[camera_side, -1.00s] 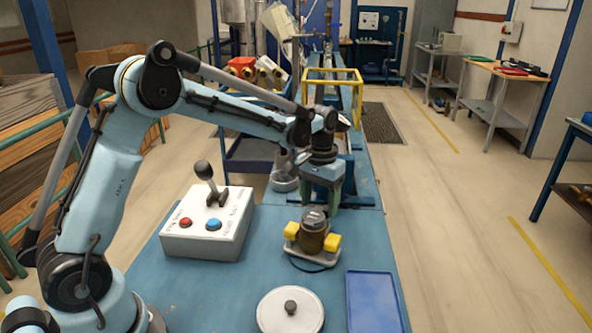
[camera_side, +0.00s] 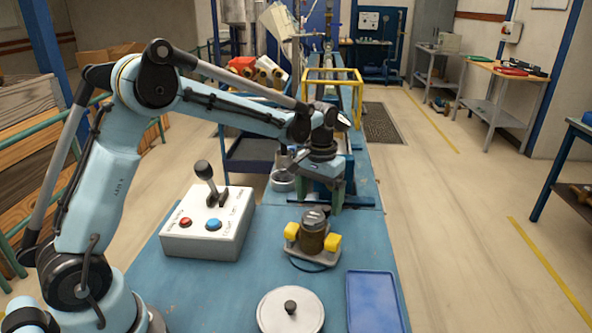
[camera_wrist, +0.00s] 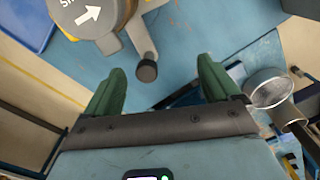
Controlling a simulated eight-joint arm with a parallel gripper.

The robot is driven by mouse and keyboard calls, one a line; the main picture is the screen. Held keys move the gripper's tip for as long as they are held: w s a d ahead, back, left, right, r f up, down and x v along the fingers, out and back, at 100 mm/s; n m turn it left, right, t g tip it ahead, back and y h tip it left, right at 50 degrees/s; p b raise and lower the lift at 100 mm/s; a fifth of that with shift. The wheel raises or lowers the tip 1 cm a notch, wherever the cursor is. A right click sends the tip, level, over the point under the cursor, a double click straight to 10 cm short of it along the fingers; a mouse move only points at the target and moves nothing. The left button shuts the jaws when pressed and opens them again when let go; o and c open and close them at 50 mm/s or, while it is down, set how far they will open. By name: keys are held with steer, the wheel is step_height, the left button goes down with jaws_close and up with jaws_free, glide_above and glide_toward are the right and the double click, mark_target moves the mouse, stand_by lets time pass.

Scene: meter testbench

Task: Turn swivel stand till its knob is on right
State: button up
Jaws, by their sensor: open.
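The swivel stand (camera_side: 312,238) is on the blue bench, a dark round body with a grey cap and yellow blocks on its base. In the wrist view its grey cap (camera_wrist: 88,14) carries a white arrow, and an arm of the base ends in a dark knob (camera_wrist: 147,71). The knob points toward my gripper, on the stand's far side from the side camera, where it is hidden. My gripper (camera_side: 343,203) is behind the stand, its green fingers apart and empty. In the wrist view the knob is just ahead of the gap between the fingertips (camera_wrist: 160,66), nearer the left one.
A control box (camera_side: 208,240) with a lever and red and blue buttons stands left of the stand. A white round lid (camera_side: 268,313) and a blue tray (camera_side: 372,305) are in front. A metal cup (camera_side: 283,183) is left of my gripper.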

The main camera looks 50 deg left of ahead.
steer(key=shift+r, duration=2.45)
steer(key=n, duration=0.1)
steer(key=d+r+n, duration=0.1)
steer(key=w+r+n, duration=0.1)
steer(key=n, duration=0.1)
steer(key=shift+d+r, duration=0.15)
steer(key=shift+d, duration=0.1)
steer(key=shift+f, duration=2.8)
steer(key=shift+f, duration=0.5)
steer(key=shift+f, duration=0.3)
steer(key=shift+f, duration=0.35)
steer(key=c, duration=0.4)
